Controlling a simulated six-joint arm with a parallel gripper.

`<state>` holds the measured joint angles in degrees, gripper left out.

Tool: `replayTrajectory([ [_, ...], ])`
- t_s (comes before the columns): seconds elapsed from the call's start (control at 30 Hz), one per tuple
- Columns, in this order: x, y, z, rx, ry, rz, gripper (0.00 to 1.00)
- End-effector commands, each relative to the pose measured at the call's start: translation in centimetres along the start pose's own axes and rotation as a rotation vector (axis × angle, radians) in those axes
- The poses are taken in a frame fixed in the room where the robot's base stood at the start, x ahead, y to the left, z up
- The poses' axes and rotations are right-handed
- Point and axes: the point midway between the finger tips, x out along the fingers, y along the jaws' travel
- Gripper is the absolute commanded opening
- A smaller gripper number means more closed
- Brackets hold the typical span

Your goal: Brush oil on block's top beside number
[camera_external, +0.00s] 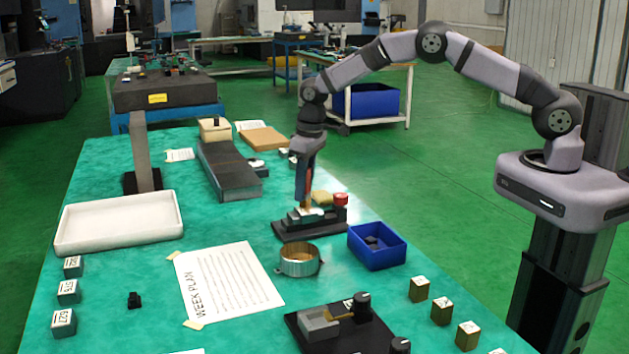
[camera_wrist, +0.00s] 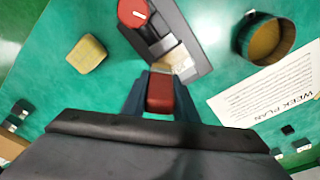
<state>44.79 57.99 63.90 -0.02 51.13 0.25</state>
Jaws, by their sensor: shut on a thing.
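My gripper (camera_external: 305,178) points down over the dark clamping fixture (camera_external: 283,232) in the middle of the table. In the wrist view my gripper (camera_wrist: 160,100) is shut on the red handle of a brush (camera_wrist: 160,92). The brush's pale bristles lie just ahead, over the fixture (camera_wrist: 200,50). A metal block (camera_external: 302,217) sits in the fixture. The bristles are at or just above its top; I cannot tell whether they touch. Its number is not readable. The fixture has a red knob (camera_wrist: 132,12). A round metal cup (camera_external: 299,261) with a yellowish inside (camera_wrist: 264,38) stands near the fixture.
A blue bin (camera_external: 377,247) stands right of the cup. A yellow sponge-like block (camera_wrist: 88,54) lies by the fixture. A week plan sheet (camera_external: 228,283), white tray (camera_external: 118,222), numbered blocks (camera_external: 66,292) and a second fixture (camera_external: 340,328) lie around. Bare table lies left of the fixture.

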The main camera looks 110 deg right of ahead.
Motion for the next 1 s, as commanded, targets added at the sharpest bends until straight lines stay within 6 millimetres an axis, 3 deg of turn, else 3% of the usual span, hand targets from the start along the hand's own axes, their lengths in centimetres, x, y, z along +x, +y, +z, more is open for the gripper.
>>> replayTrajectory([
  [0.63, -0.5, -4.3, 4.3, -0.001, -0.002, 0.0, 0.04],
  [0.77, -2.9, -4.2, 3.8, 0.001, 0.004, 0.0, 0.04],
  [1.0, -4.8, -4.2, 3.7, 0.0, 0.001, 0.0, 0.04],
])
